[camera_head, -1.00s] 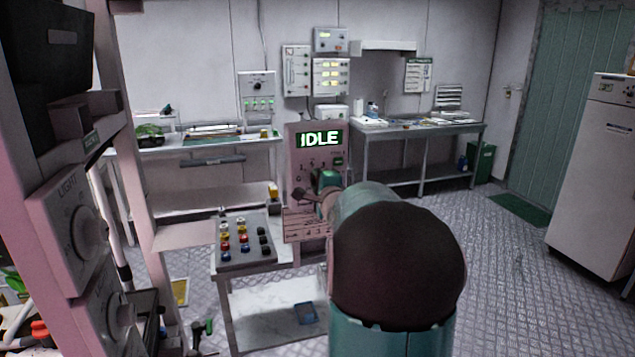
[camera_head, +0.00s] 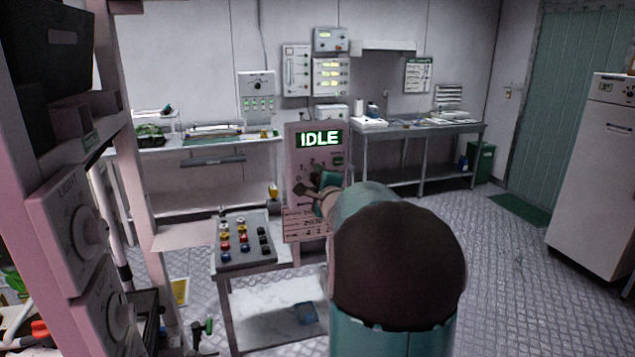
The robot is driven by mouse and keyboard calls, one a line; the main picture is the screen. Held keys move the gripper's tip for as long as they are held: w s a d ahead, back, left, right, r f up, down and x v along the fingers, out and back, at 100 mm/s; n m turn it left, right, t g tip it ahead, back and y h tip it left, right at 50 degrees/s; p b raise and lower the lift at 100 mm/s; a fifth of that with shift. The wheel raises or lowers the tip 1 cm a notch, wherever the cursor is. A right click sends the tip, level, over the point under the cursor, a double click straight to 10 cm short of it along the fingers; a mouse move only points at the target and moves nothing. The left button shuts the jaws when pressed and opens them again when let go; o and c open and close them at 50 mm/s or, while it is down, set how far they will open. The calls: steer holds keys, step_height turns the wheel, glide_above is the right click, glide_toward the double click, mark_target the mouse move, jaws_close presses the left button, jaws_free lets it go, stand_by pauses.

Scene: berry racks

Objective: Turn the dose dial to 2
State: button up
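A pinkish upright panel (camera_head: 296,146) with a lit green display reading IDLE (camera_head: 319,138) stands at the middle, behind a low cart. Small scale marks show on its face below the display, too small to read surely. The dose dial is not clearly visible; it seems hidden behind my gripper. My gripper (camera_head: 312,192) is at the panel's face, in the lower middle, at the end of my arm. A dark finger part points left over the panel. The fingertips are small and partly covered, so I cannot tell open from shut, or whether they touch the dial.
A button box (camera_head: 243,256) with several coloured knobs sits left of the panel on the cart. A rack with a LIGHT knob (camera_head: 88,231) stands close at the left. A steel table (camera_head: 415,128) is behind. The floor at the right is clear.

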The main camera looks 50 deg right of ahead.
steer(key=shift+s, duration=0.15)
steer(key=v, duration=1.3)
steer(key=shift+s+a, duration=0.2)
